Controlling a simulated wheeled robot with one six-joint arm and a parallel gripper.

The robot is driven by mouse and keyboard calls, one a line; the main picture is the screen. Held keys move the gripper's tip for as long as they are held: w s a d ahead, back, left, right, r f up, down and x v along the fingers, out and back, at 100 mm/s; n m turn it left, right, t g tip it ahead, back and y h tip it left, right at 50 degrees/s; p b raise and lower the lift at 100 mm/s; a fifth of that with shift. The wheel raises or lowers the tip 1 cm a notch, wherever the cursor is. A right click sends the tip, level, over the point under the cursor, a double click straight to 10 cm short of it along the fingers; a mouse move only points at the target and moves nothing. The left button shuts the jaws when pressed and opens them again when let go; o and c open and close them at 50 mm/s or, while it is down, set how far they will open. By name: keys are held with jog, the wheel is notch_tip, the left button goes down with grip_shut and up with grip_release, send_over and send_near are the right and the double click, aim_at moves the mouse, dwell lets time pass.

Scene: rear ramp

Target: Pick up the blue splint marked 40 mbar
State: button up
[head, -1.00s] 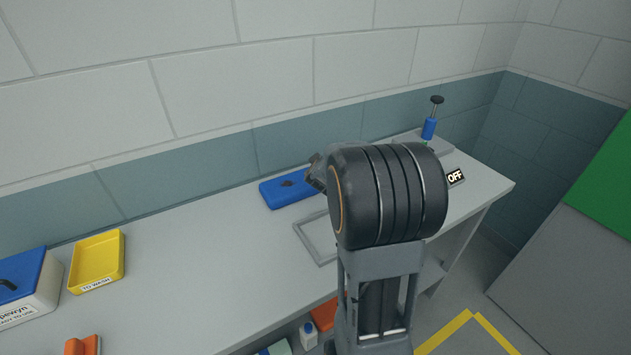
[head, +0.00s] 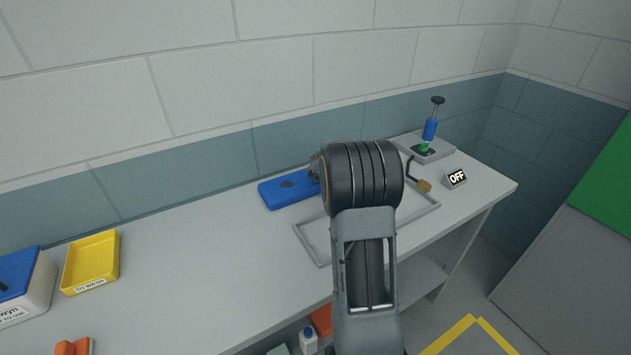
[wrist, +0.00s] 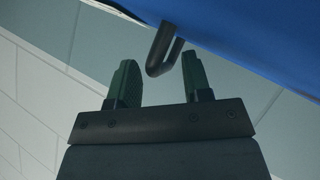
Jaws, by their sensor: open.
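No 40 mbar marking is legible. In the wrist view a large blue surface (wrist: 255,35), apparently the splint, fills the upper right. A dark bent loop (wrist: 162,48) stands out from it. My gripper (wrist: 160,83) is open and empty, its two green-black fingers pointing toward that surface. The loop's end shows between the fingertips; contact cannot be told. The head view mostly hides my gripper behind my wrist.
A grey frame outline (head: 425,215) lies on the bench beside my arm. A yellow TO WASH tray (head: 92,262) and blue-lidded box (head: 25,285) stand left. Clear bench lies between.

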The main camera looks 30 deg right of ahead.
jog(key=shift+c, duration=0.3)
grip_shut()
dwell(1.1)
